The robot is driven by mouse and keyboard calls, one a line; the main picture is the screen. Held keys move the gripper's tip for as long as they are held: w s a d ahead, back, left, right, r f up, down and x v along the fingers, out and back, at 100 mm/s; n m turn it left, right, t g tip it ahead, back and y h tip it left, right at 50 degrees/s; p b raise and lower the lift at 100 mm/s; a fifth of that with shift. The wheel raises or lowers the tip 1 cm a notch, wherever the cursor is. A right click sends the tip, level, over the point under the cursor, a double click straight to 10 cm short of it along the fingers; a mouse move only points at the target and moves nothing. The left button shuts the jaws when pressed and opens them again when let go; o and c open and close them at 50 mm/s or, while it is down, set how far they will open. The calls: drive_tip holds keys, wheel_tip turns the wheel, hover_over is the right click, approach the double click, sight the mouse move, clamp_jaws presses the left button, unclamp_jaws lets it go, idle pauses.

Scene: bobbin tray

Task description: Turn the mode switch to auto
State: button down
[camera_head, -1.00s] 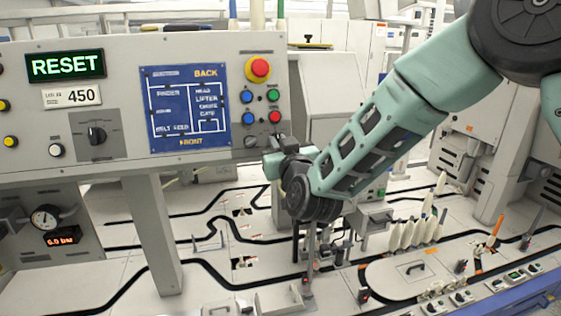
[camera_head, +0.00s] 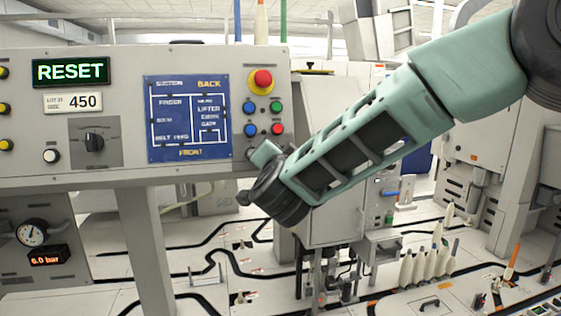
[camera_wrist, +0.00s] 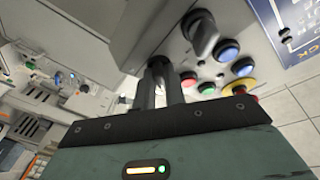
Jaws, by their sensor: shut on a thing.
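My gripper (camera_head: 264,153) is at the lower right corner of the grey control panel (camera_head: 200,60). In the wrist view, its dark fingers (camera_wrist: 160,74) reach the panel face and are shut on a small control in the row below the red button, which I take as the mode switch. The fingers hide most of it, so its setting cannot be read. A dark rotary knob (camera_wrist: 201,34) is beside it, apart from the fingers. Another black rotary knob (camera_head: 95,142) sits on a grey plate at the panel's left.
Close to the fingers are a red button (camera_wrist: 188,78), a green button (camera_wrist: 206,88), blue buttons (camera_wrist: 228,50) and a red emergency stop (camera_head: 263,80) on yellow. A display (camera_head: 71,71) reads RESET. White bobbins (camera_head: 430,258) stand on the lower table at right.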

drive_tip(key=shift+m, duration=0.5)
drive_tip(key=c, duration=1.5)
unclamp_jaws()
drive_tip(key=shift+o, duration=0.2)
drive_tip(key=s+b, duration=0.2)
drive_tip(key=s, duration=1.5)
drive_tip(key=shift+s+d, duration=0.2)
drive_tip(key=shift+d, duration=0.15)
